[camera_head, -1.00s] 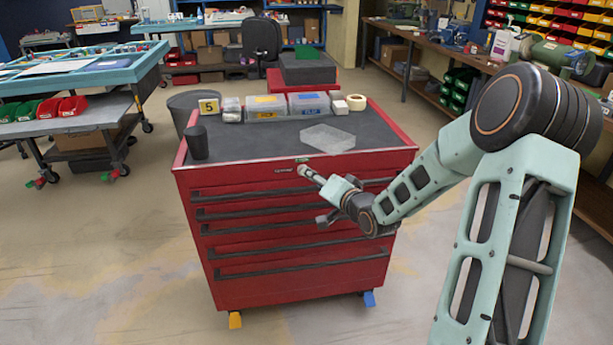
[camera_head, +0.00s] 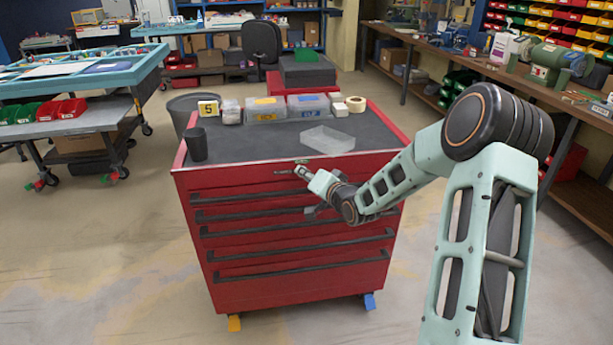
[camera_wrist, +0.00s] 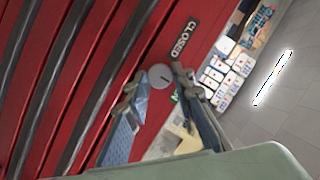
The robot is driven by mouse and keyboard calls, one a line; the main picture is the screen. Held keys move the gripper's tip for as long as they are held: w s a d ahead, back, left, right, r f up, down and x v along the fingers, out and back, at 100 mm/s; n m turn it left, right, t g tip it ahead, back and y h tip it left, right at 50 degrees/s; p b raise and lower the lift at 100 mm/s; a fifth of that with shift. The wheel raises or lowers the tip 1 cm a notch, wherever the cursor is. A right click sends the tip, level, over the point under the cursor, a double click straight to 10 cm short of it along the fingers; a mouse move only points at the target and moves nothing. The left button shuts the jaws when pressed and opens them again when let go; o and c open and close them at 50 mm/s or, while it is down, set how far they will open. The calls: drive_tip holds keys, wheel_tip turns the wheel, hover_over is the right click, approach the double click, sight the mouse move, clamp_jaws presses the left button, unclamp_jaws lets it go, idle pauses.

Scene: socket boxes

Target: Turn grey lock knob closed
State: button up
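The round grey lock knob (camera_wrist: 160,76) sits on the red front of the tool cabinet in the wrist view. A short dark mark shows on its face. A black label reading CLOSED (camera_wrist: 183,38) is just above and right of it. My gripper (camera_wrist: 159,73) is open, with one fingertip on each side of the knob. Whether the fingertips touch it I cannot tell.
A clear tray (camera_head: 327,139), a dark cup (camera_head: 195,144), lidded boxes (camera_head: 266,109) and a tape roll (camera_head: 356,104) stand on the cabinet top. Black drawer handles (camera_head: 290,236) run below my gripper. Floor is clear in front of the cabinet.

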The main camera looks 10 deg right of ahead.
clamp_jaws()
